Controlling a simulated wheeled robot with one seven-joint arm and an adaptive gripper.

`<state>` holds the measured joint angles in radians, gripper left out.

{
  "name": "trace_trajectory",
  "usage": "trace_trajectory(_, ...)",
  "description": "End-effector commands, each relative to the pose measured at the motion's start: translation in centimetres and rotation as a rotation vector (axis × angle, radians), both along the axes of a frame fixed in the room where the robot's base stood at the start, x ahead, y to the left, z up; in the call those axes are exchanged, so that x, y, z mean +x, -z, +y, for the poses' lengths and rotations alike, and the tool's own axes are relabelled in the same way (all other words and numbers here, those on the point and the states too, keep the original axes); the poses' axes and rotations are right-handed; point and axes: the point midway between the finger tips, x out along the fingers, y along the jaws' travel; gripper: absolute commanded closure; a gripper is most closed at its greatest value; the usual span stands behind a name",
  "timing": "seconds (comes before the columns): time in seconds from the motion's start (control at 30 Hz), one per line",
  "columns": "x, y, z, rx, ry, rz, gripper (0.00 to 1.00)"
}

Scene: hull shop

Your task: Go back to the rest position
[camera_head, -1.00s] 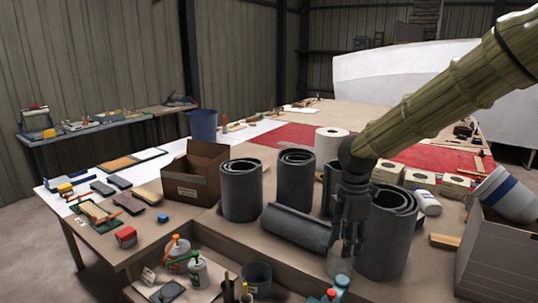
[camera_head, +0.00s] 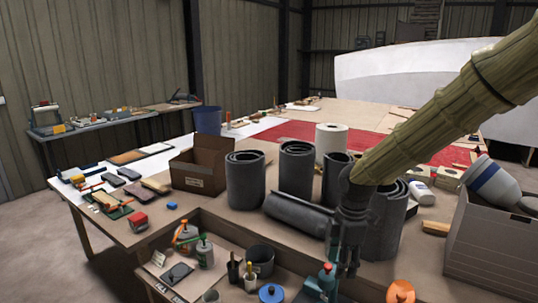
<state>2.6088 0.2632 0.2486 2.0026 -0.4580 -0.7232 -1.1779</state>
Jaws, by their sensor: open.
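My gripper (camera_head: 347,262) hangs pointing down from my arm, in front of the dark grey rolls on the table. Its fingers are open, and I see nothing held between them. A teal bottle with a red cap (camera_head: 326,278) stands just left of and below the fingertips. A standing dark roll (camera_head: 388,225) is behind and to the right of the gripper and partly hidden by it. Another roll (camera_head: 298,212) lies on its side to the left.
The large table (camera_head: 225,220) holds a brown cardboard box (camera_head: 198,170), upright rolls (camera_head: 245,182) and a white roll (camera_head: 331,143). A lower shelf holds bottles (camera_head: 204,251) and a dark pot (camera_head: 260,261). A grey bin (camera_head: 490,245) stands at the right. Floor is free at the left.

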Motion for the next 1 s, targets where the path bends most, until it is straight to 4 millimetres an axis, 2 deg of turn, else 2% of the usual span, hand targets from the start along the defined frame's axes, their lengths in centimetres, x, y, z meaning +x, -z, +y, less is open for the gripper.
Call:
trace_trajectory(0.27, -2.1, 9.1, 1.3, 0.046, 0.172, 0.039, 0.53)
trace_trajectory(0.47, -5.7, 18.9, 2.3, 0.084, 0.402, 0.081, 0.53)
trace_trajectory(0.7, -11.4, 29.5, 2.6, 0.099, 0.708, 0.123, 0.53)
trace_trajectory(1.0, -20.1, 40.2, 1.3, 0.066, 1.091, 0.143, 0.53)
